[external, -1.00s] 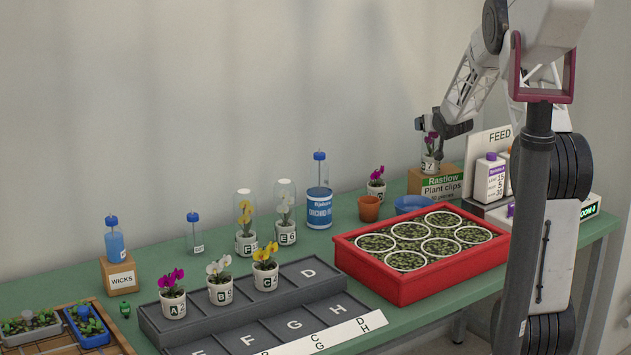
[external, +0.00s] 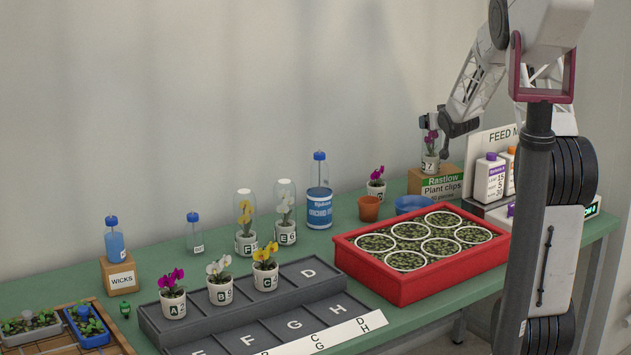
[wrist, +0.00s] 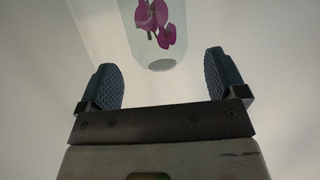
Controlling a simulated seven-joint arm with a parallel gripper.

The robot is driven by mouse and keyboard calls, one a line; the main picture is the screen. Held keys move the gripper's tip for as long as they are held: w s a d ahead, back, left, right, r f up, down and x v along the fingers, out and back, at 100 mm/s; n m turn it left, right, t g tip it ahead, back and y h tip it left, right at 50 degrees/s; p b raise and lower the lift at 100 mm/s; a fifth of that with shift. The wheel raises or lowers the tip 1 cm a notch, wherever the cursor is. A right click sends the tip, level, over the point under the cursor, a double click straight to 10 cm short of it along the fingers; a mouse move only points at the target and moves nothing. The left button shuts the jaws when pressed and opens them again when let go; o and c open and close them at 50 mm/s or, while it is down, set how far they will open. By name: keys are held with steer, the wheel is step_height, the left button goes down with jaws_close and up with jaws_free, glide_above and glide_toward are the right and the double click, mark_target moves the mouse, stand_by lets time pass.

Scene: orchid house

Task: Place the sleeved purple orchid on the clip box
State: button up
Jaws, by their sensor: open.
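The purple orchid in the pot marked 7 (external: 430,163) stands upright on the brown and green clip box (external: 441,187) at the back right. Its clear sleeve (wrist: 158,52) and purple flowers show in the wrist view. My gripper (external: 438,123) is at the height of the flowers, just above the pot. In the wrist view, my gripper (wrist: 162,68) is open, with a wide gap between the fingers. The sleeve lies ahead of that gap, apart from both fingers. In the external view, the gripper partly hides the plant's top.
A feed sign (external: 487,143) and bottles (external: 490,178) stand right of the clip box. Another small purple orchid (external: 377,183), a terracotta pot (external: 369,208) and a blue bowl (external: 413,205) are to its left. A red tray (external: 400,289) lies in front.

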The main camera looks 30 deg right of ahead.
steer(key=v, duration=0.7)
steer(key=shift+s, duration=0.25)
steer(key=shift+a, duration=0.1)
steer(key=shift+a+r, duration=0.1)
stand_by(0.5)
steer(key=s+a+r+g+y, duration=0.1)
steer(key=s+a+r+g, duration=0.1)
steer(key=s+a, duration=0.45)
steer(key=s+a+r+n+g, duration=0.15)
steer(key=s+a, duration=0.25)
steer(key=a, duration=0.6)
steer(key=s+a+r+g+y, duration=0.1)
steer(key=s+a+r, duration=0.2)
steer(key=s+a, duration=0.35)
steer(key=s+a+f+n+g+y, duration=0.1)
steer(key=s+a+g, duration=0.1)
steer(key=s+a, duration=0.7)
steer(key=s+a+f+n+g+y, duration=0.1)
steer(key=s+a+g+y, duration=0.1)
steer(key=s+a, duration=0.8)
steer(key=s+g, duration=0.1)
steer(key=s, duration=0.7)
steer(key=shift+n+g, duration=0.35)
